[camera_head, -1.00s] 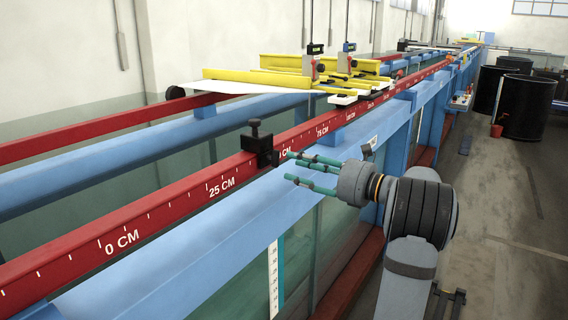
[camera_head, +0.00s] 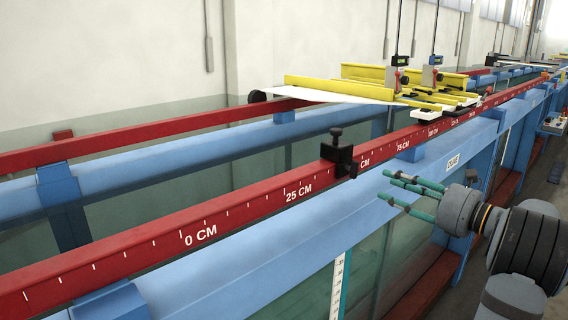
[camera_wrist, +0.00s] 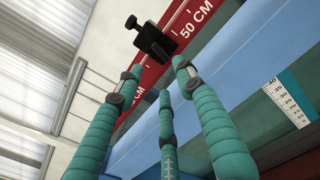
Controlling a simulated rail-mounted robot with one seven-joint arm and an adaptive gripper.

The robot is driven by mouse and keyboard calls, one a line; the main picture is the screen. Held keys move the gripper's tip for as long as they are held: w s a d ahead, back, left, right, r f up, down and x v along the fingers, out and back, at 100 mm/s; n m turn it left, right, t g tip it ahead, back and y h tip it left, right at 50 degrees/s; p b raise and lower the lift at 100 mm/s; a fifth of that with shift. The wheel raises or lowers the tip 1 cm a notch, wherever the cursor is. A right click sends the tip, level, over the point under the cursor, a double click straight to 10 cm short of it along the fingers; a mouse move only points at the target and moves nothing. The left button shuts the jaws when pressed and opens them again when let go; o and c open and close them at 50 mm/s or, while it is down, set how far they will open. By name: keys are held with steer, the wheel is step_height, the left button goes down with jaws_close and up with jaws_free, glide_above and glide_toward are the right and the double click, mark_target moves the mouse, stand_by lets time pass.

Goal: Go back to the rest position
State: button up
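My gripper (camera_head: 388,183) has several teal jointed fingers. They are spread apart with nothing between them, beside the blue flume's upper edge at the right of the head view. In the wrist view the fingers (camera_wrist: 160,80) point up the picture, apart from each other. A black clamp (camera_head: 340,158) with a knob sits on the red scale rail, left of my fingertips, with a gap between them. The clamp also shows in the wrist view (camera_wrist: 155,42), beyond the fingertips near the 50 CM mark.
The red rail (camera_head: 240,208) runs along the blue flume frame (camera_head: 245,262). A yellow carriage (camera_head: 345,88) with gauges stands farther along the rails. A white scale strip (camera_head: 337,290) is on the flume's glass side. Bare floor shows at the right edge.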

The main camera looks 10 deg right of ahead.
mark_target(356, 174)
steer(key=x, duration=1)
steer(key=shift+w+a, duration=0.3)
steer(key=shift+w+d+f+n+b, duration=0.1)
steer(key=shift+f+n+b, duration=0.3)
steer(key=shift+n+b, duration=0.55)
steer(key=shift+n, duration=0.05)
steer(key=shift+s+d+r, duration=0.15)
steer(key=shift+s+d, duration=0.1)
steer(key=shift+s, duration=0.3)
steer(key=shift+s+d+r, duration=0.15)
steer(key=shift+s+d, duration=0.15)
steer(key=shift+s, duration=0.2)
steer(key=shift+w, duration=0.1)
